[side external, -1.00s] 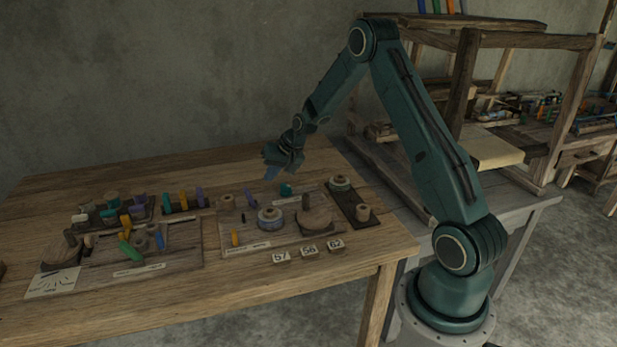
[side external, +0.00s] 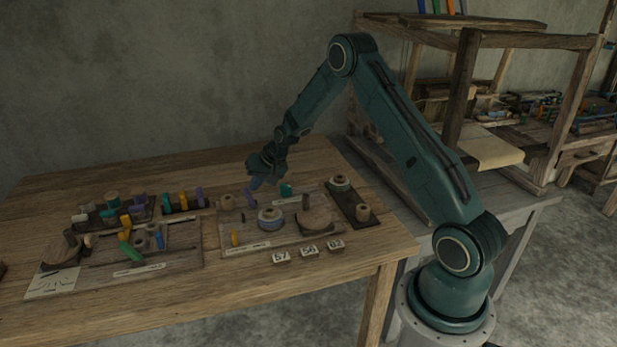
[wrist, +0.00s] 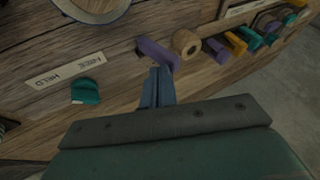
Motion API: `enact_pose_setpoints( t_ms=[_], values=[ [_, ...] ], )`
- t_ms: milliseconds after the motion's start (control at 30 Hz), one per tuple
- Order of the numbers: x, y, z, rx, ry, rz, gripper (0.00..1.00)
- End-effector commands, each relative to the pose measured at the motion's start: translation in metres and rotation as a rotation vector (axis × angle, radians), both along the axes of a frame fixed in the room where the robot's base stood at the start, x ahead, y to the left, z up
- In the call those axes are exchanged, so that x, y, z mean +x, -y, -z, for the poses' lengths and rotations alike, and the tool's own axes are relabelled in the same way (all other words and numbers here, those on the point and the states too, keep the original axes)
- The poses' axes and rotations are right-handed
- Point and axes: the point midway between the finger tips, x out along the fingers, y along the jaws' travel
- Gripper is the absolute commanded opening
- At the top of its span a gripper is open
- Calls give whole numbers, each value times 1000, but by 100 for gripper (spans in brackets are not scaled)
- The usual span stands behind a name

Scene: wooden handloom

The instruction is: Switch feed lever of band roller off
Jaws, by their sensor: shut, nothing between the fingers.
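A purple lever (wrist: 157,52) stands on the wooden board in the wrist view, beside a beige spool (wrist: 186,42). My gripper (wrist: 157,72) is shut and empty. Its blue fingers point at the lever and overlap its near edge in the wrist view; I cannot tell whether they touch. In the side view my gripper (side external: 252,193) is low over the board's back left part. Which lever is the feed lever is unclear; the labels are too small to read surely.
A teal knob (wrist: 85,92) sits by a white label strip (wrist: 66,71). A wooden disc (side external: 314,221) and a dark plate with spools (side external: 351,203) lie to the right. Colored pegs (side external: 183,201) stand at left.

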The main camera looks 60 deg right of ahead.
Motion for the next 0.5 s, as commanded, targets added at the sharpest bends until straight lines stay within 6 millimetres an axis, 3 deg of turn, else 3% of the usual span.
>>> enact_pose_setpoints(
  t_ms=[500],
  values=[
    [16,-17,3,-52,-51,-4,0]
  ],
)
